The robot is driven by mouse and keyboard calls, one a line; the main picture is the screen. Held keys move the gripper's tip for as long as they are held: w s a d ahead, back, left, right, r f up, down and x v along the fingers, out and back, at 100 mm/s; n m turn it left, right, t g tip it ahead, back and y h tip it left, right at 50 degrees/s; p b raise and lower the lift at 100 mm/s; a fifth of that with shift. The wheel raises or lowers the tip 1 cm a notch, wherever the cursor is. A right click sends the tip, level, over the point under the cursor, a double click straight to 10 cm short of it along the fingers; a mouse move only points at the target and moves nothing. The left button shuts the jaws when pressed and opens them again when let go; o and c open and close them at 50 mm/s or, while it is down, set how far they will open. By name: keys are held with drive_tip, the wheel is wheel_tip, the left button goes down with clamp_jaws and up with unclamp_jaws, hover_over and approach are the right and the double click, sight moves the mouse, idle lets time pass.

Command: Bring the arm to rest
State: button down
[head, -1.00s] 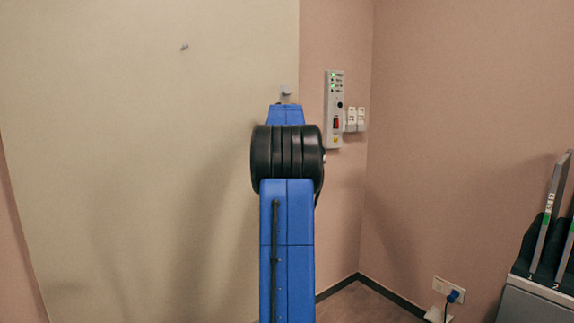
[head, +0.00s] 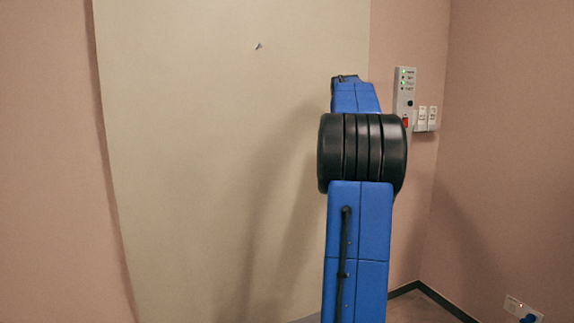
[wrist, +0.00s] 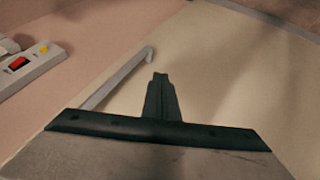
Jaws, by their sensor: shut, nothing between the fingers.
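My gripper (wrist: 160,80) shows in the wrist view as a dark, narrow pair of fingers pressed together, with nothing between them. It points at the cream door panel (wrist: 235,65); whether it touches the panel cannot be told. A long grey bar, like a door handle (wrist: 120,78), lies just left of the fingers in that view. In the head view my blue arm with its black joint stands upright right of centre, and the gripper is hidden behind it.
The cream door (head: 220,150) fills the middle of the head view, with a small hook (head: 258,46) on it. A control box (head: 405,95) with green lights and a red switch is on the pink wall to the right. A socket (head: 522,308) is low at right.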

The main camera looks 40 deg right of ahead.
drive_tip(key=a+f+n+y, duration=0.1)
drive_tip(key=a+f, duration=0.2)
drive_tip(key=a, duration=0.9)
drive_tip(key=a+f+t+y, duration=0.1)
drive_tip(key=a+f, duration=0.2)
drive_tip(key=a, duration=1)
drive_tip(key=a+f+n+y, duration=0.1)
drive_tip(key=a+f, duration=0.2)
drive_tip(key=a, duration=0.9)
drive_tip(key=s+a+f+n+y, duration=0.1)
drive_tip(key=s+a+f+y, duration=0.2)
drive_tip(key=s+a+f, duration=1.9)
drive_tip(key=shift+s+a, duration=0.2)
drive_tip(key=shift+a, duration=0.95)
